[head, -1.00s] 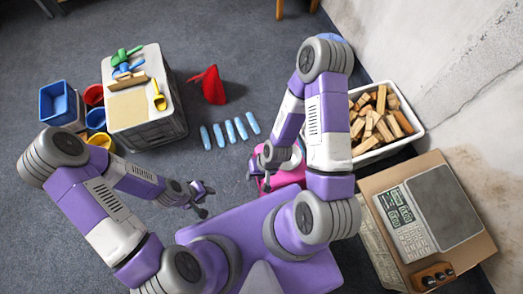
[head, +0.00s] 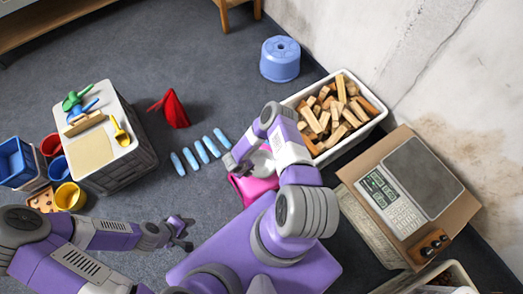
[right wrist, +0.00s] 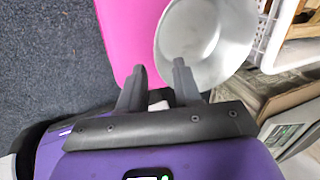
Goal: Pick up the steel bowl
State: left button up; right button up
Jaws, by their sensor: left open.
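The steel bowl (right wrist: 205,40) is round, silvery and shows its inside in the right wrist view. It sits on or against a bright pink surface (right wrist: 130,30); the pink thing also shows in the head view (head: 254,188), mostly behind my right arm. My right gripper (right wrist: 158,88) is open, its two fingers apart at the bowl's near left rim. The right finger overlaps the bowl in the picture; I cannot tell whether it touches. My left gripper (head: 184,232) is open and empty above the floor, away from the bowl.
A white crate of wood pieces (head: 377,122) and a scale (head: 405,195) on a cardboard box stand at the right. A blue stool (head: 280,60) stands behind.

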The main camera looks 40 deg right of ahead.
jog(key=b+x, duration=0.3)
jog(key=x, duration=0.3)
jog(key=shift+f, duration=0.3)
jog(key=shift+r, duration=0.1)
grip_shut()
